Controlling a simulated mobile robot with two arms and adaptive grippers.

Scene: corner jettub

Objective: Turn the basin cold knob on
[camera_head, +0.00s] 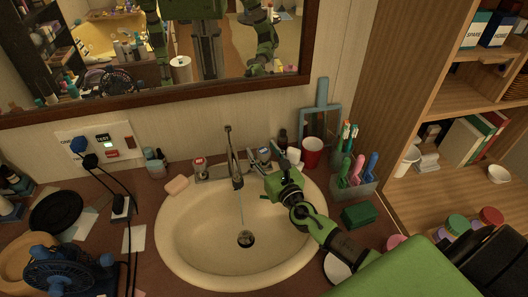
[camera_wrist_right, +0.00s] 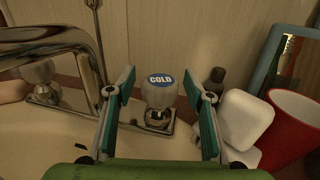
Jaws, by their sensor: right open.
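The cold knob (camera_wrist_right: 160,92) is a grey knob with a blue "COLD" cap on a chrome base. It stands between the two fingers of my right gripper (camera_wrist_right: 162,100), which is open with a gap on each side. In the head view my right gripper (camera_head: 276,167) is at the basin's back right rim, close by the cold knob (camera_head: 264,154). The chrome faucet (camera_head: 236,168) is left of it, with a thin pale line below its spout. The red-capped hot knob (camera_head: 199,165) is farther left. My left gripper is out of view, apart from arm reflections in the mirror.
The basin (camera_head: 190,240) is empty. A soap bar (camera_head: 177,185) lies at its left rim. A toothbrush holder (camera_head: 352,180) and green sponge (camera_head: 359,215) are at right.

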